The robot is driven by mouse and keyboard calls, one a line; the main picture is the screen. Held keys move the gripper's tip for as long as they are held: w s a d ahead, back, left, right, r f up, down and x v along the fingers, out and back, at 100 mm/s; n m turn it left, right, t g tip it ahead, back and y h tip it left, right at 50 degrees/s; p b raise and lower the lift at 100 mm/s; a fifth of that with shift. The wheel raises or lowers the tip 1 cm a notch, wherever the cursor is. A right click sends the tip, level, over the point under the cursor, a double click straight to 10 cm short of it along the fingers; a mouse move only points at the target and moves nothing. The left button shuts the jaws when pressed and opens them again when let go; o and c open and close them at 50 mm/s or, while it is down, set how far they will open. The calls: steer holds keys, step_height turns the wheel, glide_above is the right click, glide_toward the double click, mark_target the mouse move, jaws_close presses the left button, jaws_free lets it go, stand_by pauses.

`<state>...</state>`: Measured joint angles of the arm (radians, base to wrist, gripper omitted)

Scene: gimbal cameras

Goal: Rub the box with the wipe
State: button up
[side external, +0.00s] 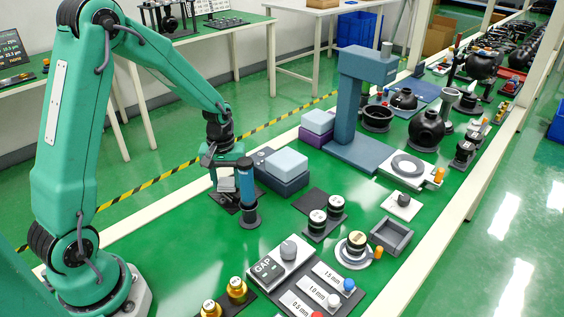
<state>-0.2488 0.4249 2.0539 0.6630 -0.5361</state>
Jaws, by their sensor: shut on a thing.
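My gripper (222,162) is left of centre, low over the work surface. It is shut on a small grey piece (227,184), which may be the wipe; the fingers partly hide it. The piece is just above or touching a dark flat plate (229,199); I cannot tell which. A slate-blue box (283,182) with a pale blue block on top stands to the right of my gripper, apart from it. I cannot tell for sure which thing is the task's box.
A blue cylinder in a dark holder (249,187) stands close to my gripper's right. A tall slate-blue stand (349,100) is behind the box. A grey panel with a knob (281,262) and dark-topped round pieces (318,222) are in front. Green surface is clear between them.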

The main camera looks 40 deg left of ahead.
steer(key=shift+w, duration=2.65)
steer(key=shift+d, duration=0.75)
steer(key=shift+s, duration=3.05)
steer(key=shift+w, duration=2.95)
steer(key=shift+w+r, duration=0.15)
steer(key=shift+w, duration=0.05)
step_height(320, 180, up, 8)
